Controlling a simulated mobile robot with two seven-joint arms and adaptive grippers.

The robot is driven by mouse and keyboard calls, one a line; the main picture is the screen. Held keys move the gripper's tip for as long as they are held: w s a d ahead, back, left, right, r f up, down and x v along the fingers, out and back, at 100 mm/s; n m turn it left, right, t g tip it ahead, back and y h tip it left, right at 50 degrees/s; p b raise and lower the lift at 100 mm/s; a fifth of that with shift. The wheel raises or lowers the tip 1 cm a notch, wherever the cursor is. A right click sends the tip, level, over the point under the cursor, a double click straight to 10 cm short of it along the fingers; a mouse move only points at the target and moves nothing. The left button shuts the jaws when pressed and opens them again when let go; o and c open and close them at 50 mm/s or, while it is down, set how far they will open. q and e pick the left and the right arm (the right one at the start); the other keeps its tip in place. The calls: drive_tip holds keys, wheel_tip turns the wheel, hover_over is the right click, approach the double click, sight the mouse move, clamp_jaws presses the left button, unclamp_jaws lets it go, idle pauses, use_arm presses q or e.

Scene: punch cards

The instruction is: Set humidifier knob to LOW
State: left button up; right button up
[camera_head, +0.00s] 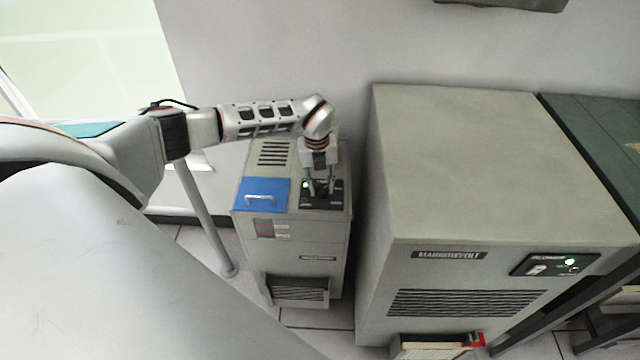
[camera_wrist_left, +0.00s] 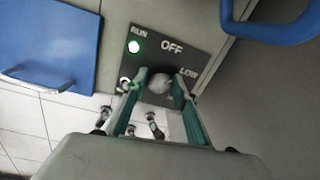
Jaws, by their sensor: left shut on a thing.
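The humidifier is a small grey cabinet (camera_head: 297,240) with a vent and a blue lid. Its black control panel (camera_head: 337,200) is on the top, at the right. In the left wrist view the panel (camera_wrist_left: 172,45) reads RUN beside a lit green lamp (camera_wrist_left: 134,47), with OFF and LOW labels. The round knob (camera_wrist_left: 160,84) sits below OFF, between the fingers of my left gripper (camera_wrist_left: 160,88). My left gripper (camera_head: 320,187) points down at the panel and is shut on the knob. The fingers hide part of the knob, so its setting cannot be told. My right gripper is not in view.
The blue lid (camera_head: 262,194) with a handle lies left of the panel. A larger grey cabinet (camera_head: 480,170) with its own lit panel (camera_head: 555,264) stands close on the right. A wall is behind. A grey post (camera_head: 205,220) stands at the left.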

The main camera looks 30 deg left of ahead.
sight(319, 188)
use_arm(q)
drive_tip(key=shift+m, duration=1)
drive_tip(key=shift+p, duration=0.3)
drive_tip(key=o, duration=1.1)
drive_tip(key=r, duration=1.2)
drive_tip(key=shift+s+a, duration=0.15)
drive_tip(key=shift+a, duration=0.2)
